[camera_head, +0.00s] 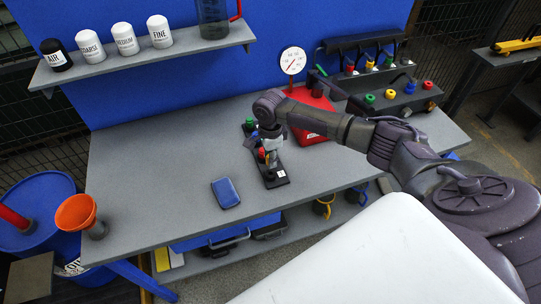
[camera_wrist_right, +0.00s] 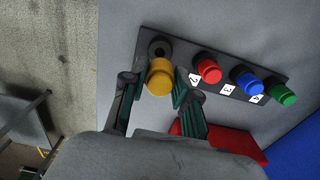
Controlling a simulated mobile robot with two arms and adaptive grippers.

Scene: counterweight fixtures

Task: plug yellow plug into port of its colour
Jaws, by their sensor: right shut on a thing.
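The yellow plug (camera_wrist_right: 160,77) is between the fingers of my right gripper (camera_wrist_right: 157,98), which is shut on it. A dark empty-looking socket (camera_wrist_right: 160,48) shows just beyond the plug, at one end of a black strip (camera_wrist_right: 182,52). The plug appears raised off the strip; the exact gap is unclear. Red (camera_wrist_right: 208,70), blue (camera_wrist_right: 246,79) and green (camera_wrist_right: 280,92) plugs stand along that strip beside white number labels. My left gripper is out of view.
A back-right panel has green (camera_head: 370,99), yellow (camera_head: 390,94), blue (camera_head: 410,88) and red (camera_head: 427,85) coloured parts. A red box (camera_head: 318,128) and a gauge (camera_head: 293,60) stand near the strip. A blue case (camera_head: 225,192) lies in front.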

